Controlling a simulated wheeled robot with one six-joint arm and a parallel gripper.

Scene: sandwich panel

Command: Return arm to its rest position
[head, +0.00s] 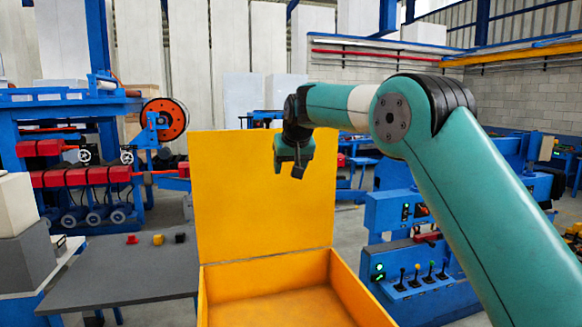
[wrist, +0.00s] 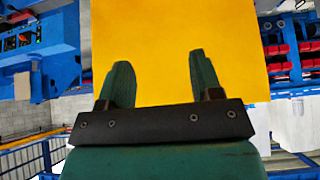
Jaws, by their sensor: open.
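My gripper (head: 293,165) is in the upper middle of the head view, in front of the raised yellow lid and pointing downward. It also shows in the wrist view (wrist: 156,85), where its two green fingers stand apart with nothing between them. My teal arm comes in from the right of the head view and bends at a dark joint. The yellow box (head: 265,280) is below the gripper, with its lid (head: 235,200) standing upright at the back. The yellow surface (wrist: 160,30) behind the fingers fills the middle of the wrist view. The part of the box floor that shows looks empty.
A dark grey table (head: 120,275) stands left of the box, with small red (head: 132,239), yellow (head: 158,239) and black (head: 180,237) pieces on it. Blue machinery (head: 70,150) is at the left. A blue panel with levers (head: 420,275) stands right of the box. The air around the gripper looks clear.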

